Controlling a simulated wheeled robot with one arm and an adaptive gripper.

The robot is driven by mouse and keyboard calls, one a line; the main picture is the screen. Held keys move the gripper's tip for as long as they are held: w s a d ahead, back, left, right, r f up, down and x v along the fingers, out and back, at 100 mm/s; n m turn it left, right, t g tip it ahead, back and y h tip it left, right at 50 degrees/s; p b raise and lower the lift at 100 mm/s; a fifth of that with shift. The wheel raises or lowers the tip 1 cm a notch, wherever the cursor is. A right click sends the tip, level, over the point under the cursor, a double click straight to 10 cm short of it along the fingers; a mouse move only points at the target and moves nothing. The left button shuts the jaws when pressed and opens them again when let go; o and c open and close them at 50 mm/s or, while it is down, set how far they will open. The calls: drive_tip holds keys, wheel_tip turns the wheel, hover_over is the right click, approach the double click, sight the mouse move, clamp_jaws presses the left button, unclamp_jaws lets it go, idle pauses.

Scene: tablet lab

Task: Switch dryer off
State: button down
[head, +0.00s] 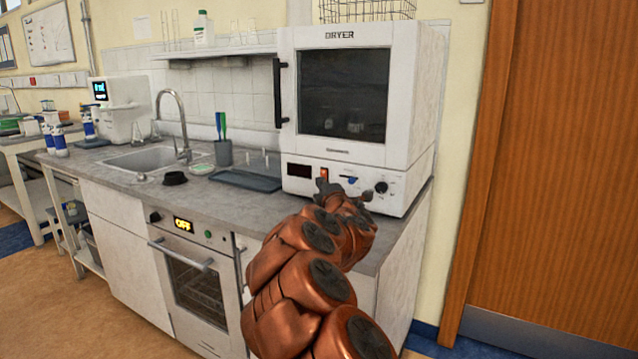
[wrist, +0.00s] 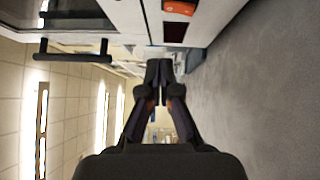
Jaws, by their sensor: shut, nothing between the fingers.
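The white dryer (head: 410,105), labelled DRYER, stands on the counter with its dark-windowed door shut. Its lower front panel has a dark display (head: 299,170), an orange-red switch (head: 324,173) and a black knob (head: 381,187). My gripper (head: 322,183) is shut and empty, close in front of the panel just below the switch in the head view. The wrist view is turned sideways; there the shut fingertips (wrist: 160,68) are apart from the orange-red switch (wrist: 180,7) and the dark display (wrist: 174,33).
An oven (head: 195,275) showing OFF is below. A wooden door (head: 560,150) is at right. The dryer's handle (wrist: 75,57) sticks out.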

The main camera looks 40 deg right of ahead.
drive_tip(key=shift+r+v, duration=0.15)
drive_tip(key=shift+v, duration=0.85)
drive_tip(key=shift+r+v, duration=0.15)
drive_tip(key=shift+v, duration=0.8)
